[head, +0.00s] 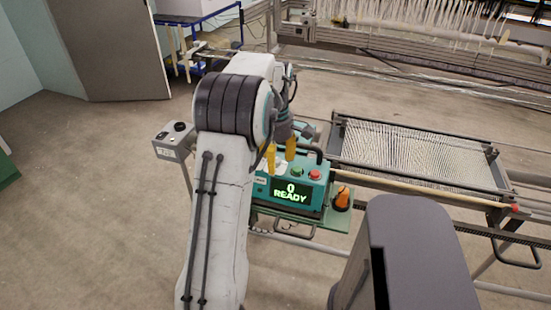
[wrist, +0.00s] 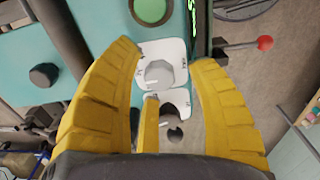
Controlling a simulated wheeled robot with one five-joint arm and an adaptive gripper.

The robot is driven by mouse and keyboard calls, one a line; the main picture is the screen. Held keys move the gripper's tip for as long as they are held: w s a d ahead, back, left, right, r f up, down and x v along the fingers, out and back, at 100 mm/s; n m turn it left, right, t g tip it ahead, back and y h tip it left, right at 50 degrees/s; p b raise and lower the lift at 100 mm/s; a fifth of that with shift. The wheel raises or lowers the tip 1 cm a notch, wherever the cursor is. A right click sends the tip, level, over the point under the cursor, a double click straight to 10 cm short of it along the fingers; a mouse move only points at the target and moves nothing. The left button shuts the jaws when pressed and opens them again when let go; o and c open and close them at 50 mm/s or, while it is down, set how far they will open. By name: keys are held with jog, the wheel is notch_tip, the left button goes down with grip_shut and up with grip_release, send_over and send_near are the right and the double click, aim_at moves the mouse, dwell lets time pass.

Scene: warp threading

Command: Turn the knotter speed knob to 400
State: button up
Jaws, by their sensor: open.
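The teal knotter (head: 318,195) stands at the picture's middle in the head view. Its display (head: 290,192) reads "0 READY" in green. My gripper (head: 279,157) is over the machine's top, with its yellow fingers pointing down and open. In the wrist view the fingers (wrist: 164,62) spread either side of two white dial plates. A pale knob (wrist: 159,74) sits on the upper plate between the fingers, with no clear contact. I cannot read the dial markings.
A green button (head: 297,171) and a red button (head: 315,174) sit beside the gripper. A black knob (wrist: 44,75) and a red-tipped lever (wrist: 265,43) flank the dials. A post-mounted control box (head: 173,141) is left; the thread frame (head: 338,133) is right.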

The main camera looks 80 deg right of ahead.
jog(key=shift+c, duration=0.3)
grip_shut()
dwell(1.3)
jog(key=shift+o, duration=0.3)
grip_release()
notch_tip(320, 180, up, 12)
dwell(0.5)
dwell(0.4)
